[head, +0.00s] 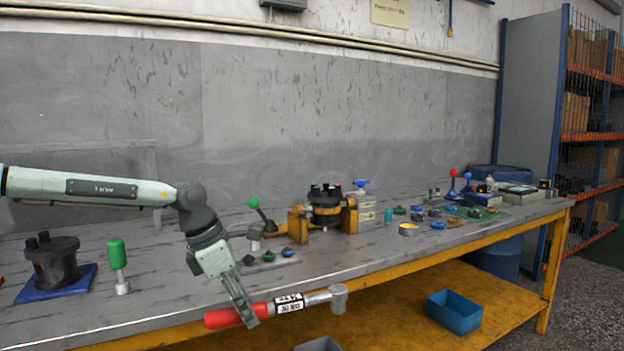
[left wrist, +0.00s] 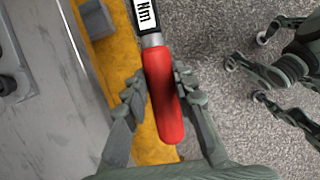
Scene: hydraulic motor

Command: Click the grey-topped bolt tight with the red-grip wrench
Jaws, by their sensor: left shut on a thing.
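The red-grip wrench (head: 283,305) has a red handle, a white label and a grey head at its right end. My left gripper (head: 246,314) is shut on its red grip and holds it nearly level in front of the table's front edge. In the left wrist view the red grip (left wrist: 164,95) lies between the two fingers of the left gripper (left wrist: 160,92). The hydraulic motor (head: 325,206) sits in a yellow vise (head: 299,224) with several short bolts on top. Their colours are too small to tell surely, so I cannot single out the grey-topped one. My right gripper is out of view.
A green-handled tool (head: 117,264) stands at left beside a dark unit on a blue plate (head: 28,293). Small parts crowd the right. A blue bin (head: 455,311) is on the lower shelf.

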